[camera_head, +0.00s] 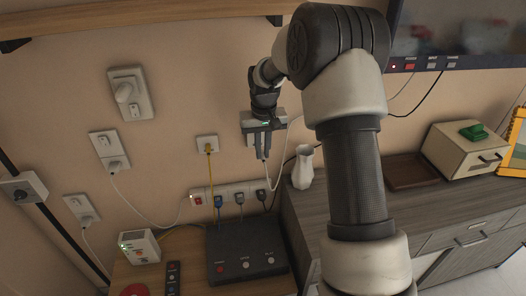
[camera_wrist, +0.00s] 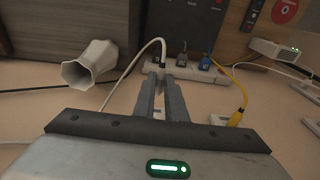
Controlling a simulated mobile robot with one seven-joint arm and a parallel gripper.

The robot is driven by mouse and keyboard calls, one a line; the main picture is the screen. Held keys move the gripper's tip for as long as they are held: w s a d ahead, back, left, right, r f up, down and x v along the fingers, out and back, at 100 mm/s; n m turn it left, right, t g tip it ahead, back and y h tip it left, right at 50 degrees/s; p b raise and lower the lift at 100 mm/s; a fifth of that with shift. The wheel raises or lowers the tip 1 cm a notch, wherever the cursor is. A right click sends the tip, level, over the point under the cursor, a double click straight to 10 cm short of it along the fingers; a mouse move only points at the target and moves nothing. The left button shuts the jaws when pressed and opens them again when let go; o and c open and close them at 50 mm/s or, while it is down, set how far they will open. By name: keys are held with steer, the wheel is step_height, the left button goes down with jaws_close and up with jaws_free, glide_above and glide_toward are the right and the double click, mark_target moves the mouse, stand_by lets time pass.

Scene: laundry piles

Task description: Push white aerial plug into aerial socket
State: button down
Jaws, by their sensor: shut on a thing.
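My gripper (camera_head: 259,150) points down in front of the wall, left of the white vase. Its fingers (camera_wrist: 163,84) are close together in the wrist view, shut on the small white plug. The plug is mostly hidden between the fingers. A white cable (camera_wrist: 159,43) curves from the fingertips and runs off to the side; in the head view it rises toward the television. The plug is apart from the wall plates I can see. I cannot tell which plate is the aerial socket; my gripper may hide part of the wall behind it.
A wall plate (camera_head: 207,141) with a yellow cable is left of my gripper. Below is a power strip (camera_head: 229,190) with several plugs, above a black box (camera_head: 245,240). The white vase (camera_head: 303,166) stands close on the right. More wall sockets (camera_head: 130,90) are farther left.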

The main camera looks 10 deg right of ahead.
stand_by(0.3)
steer(key=shift+w+p, duration=1.05)
steer(key=shift+w, duration=1.4)
steer(key=shift+w+p, duration=0.45)
steer(key=shift+w, duration=0.5)
stand_by(0.4)
steer(key=c, duration=1.7)
jaws_free()
steer(key=s+b, duration=0.3)
steer(key=s, duration=0.6)
steer(key=shift+b, duration=0.3)
